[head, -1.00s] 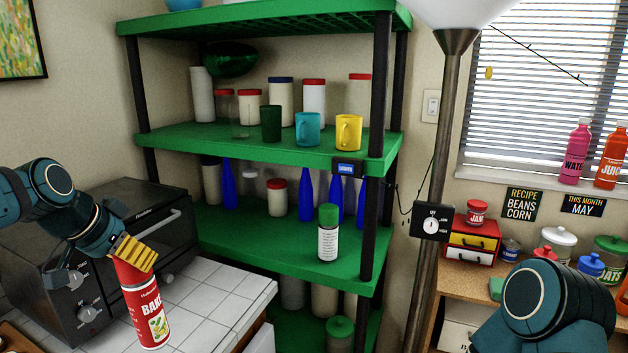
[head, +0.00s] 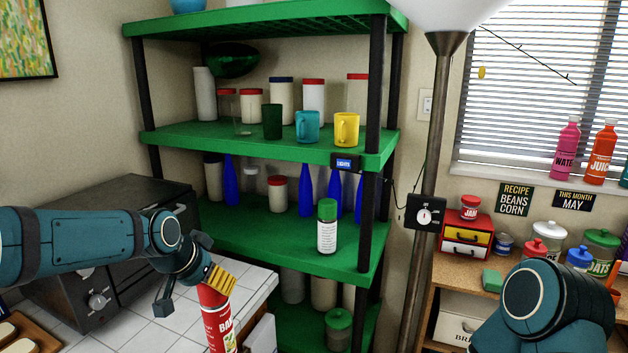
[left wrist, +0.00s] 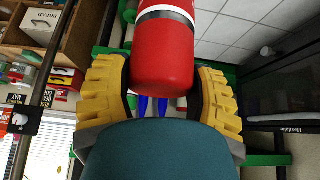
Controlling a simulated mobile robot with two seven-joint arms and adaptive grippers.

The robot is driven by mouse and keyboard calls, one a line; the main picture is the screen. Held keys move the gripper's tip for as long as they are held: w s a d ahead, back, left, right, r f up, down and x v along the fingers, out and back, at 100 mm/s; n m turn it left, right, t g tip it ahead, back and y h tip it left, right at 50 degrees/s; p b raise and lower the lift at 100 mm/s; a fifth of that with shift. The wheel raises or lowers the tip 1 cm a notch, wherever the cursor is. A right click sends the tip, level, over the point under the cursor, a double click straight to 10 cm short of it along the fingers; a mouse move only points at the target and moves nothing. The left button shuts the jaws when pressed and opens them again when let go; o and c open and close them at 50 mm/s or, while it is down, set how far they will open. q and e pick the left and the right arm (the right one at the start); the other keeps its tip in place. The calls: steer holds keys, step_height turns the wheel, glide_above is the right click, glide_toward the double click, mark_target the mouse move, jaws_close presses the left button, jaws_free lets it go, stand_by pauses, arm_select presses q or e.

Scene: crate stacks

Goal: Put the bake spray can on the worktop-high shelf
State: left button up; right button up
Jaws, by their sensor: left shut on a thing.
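The red bake spray can (head: 218,325) is held by my left gripper (head: 214,284), which is shut on its top end. The can hangs roughly upright, in front of the tiled counter's right edge in the head view. In the left wrist view the can (left wrist: 163,55) sits between the yellow finger pads (left wrist: 165,92). The worktop-high green shelf (head: 280,243) is to the right of the can. It holds a green-capped bottle (head: 327,228) at its front and blue bottles behind. My right arm shows at the lower right, but its gripper is out of view.
A black toaster oven (head: 110,235) stands on the white tiled counter (head: 260,282) at left. A lamp pole (head: 425,200) stands right of the shelf unit. The front left of the worktop-high shelf is clear.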

arm_select(q)
steer(key=d+f, duration=0.7)
steer(key=d, duration=0.1)
steer(key=s+d+f+n+y, duration=0.1)
steer(key=s+d+f+n, duration=0.15)
steer(key=s+f, duration=0.45)
steer(key=s+d+f+n+y, duration=0.1)
steer(key=s+d+f+n, duration=0.3)
steer(key=f, duration=0.6)
steer(key=w+a+r+m, duration=0.2)
steer(key=a+r, duration=0.3)
steer(key=a, duration=0.7)
steer(key=shift+w+r, duration=0.15)
steer(key=shift+w, duration=0.35)
steer(key=shift+a, duration=0.15)
